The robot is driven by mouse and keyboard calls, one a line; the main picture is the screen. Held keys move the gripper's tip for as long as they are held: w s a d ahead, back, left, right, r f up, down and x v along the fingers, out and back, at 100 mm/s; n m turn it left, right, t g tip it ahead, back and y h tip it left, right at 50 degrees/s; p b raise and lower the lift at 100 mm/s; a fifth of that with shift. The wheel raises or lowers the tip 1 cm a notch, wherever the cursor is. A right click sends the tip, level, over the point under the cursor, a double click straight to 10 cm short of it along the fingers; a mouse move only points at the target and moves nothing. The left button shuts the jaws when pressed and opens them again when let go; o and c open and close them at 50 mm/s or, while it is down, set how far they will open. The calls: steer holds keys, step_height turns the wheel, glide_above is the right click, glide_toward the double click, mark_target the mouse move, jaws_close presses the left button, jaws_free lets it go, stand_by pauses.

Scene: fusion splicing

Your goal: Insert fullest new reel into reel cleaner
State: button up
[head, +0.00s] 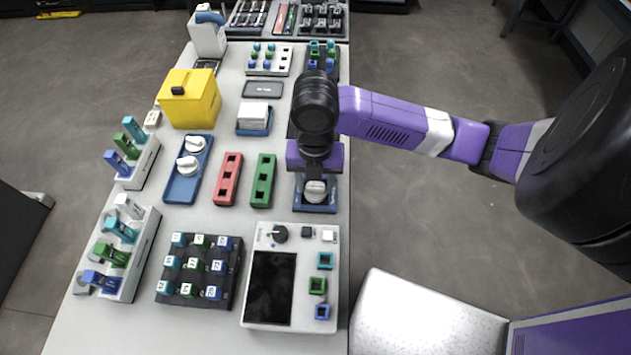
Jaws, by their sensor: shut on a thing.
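My gripper (315,180) points down at the right side of the table and is shut on a white reel (315,192). The reel is at a small dark blue base (318,208), probably the reel cleaner; whether it is seated or just above cannot be told. My gripper hides the back of this base. Two more white round reels, one far (195,144) and one near (187,165), sit on a long blue tray (183,188) left of centre. How full each reel is cannot be told from here.
A red block (227,190) and a green block (263,190) with square holes lie between the tray and my gripper. A white device with a dark screen (270,287) is in front. A yellow box (190,97) stands behind the tray. Racks line the left edge.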

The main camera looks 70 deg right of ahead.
steer(key=shift+f+b, duration=0.35)
steer(key=shift+b, duration=0.05)
steer(key=o, duration=1.2)
steer(key=shift+r, duration=0.1)
steer(key=shift+r+p, duration=2.1)
steer(key=shift+r, duration=0.85)
